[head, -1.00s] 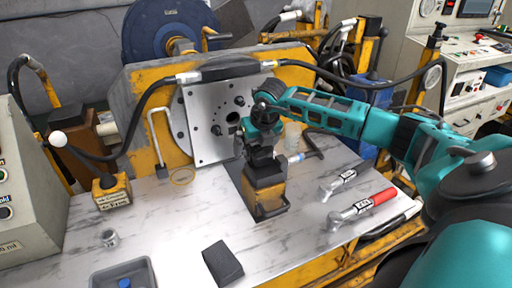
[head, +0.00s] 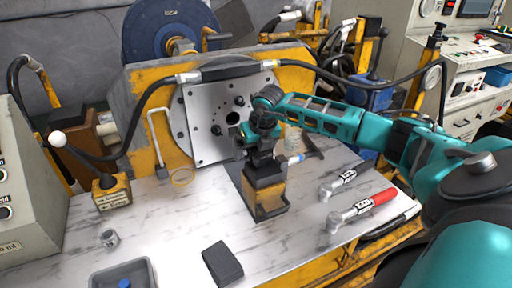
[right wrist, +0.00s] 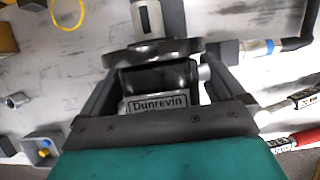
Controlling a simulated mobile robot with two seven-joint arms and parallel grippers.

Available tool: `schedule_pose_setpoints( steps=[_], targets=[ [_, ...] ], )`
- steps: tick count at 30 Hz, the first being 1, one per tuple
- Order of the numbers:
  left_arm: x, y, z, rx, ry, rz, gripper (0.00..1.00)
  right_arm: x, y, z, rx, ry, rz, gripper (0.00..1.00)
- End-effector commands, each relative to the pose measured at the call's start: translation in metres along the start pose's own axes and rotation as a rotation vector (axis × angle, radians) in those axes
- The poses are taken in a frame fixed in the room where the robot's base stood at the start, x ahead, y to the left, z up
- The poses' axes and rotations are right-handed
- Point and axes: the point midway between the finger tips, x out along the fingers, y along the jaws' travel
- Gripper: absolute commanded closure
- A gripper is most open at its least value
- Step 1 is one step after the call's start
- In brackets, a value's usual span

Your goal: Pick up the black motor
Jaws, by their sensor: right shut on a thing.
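The black motor (head: 262,158) stands at the middle of the table, on or just above a yellow and black block (head: 265,195). I cannot tell whether it touches the block. My right gripper (head: 262,140) reaches it from above and is shut on it. In the right wrist view, the motor (right wrist: 160,76) shows a round black flange and a "Dunrevin" label between the two fingers of the gripper (right wrist: 158,80). The fingers hide part of its sides. My left gripper is not in view.
A metal plate with holes (head: 205,120) stands close behind the motor. Two torque tools, one with a red handle (head: 372,202), lie to the right. A dark block (head: 222,264) and a grey tray (head: 100,280) are in front.

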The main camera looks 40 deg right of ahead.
Motion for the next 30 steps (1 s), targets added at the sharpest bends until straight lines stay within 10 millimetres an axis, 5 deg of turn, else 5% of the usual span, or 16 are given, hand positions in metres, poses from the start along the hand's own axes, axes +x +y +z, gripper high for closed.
schedule_pose_setpoints(
  steps=[6, 17, 30],
  targets=[
    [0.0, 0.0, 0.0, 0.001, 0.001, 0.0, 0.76, -0.001, 0.0, 0.001, 0.0, -0.001, 0.0, 0.77],
    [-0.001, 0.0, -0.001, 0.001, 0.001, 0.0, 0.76, -0.011, 0.0, 0.008, 0.002, -0.013, 0.004, 0.77],
    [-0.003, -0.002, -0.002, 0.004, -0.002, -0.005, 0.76, -0.096, 0.002, 0.043, 0.003, -0.018, 0.005, 0.77]
  ],
)
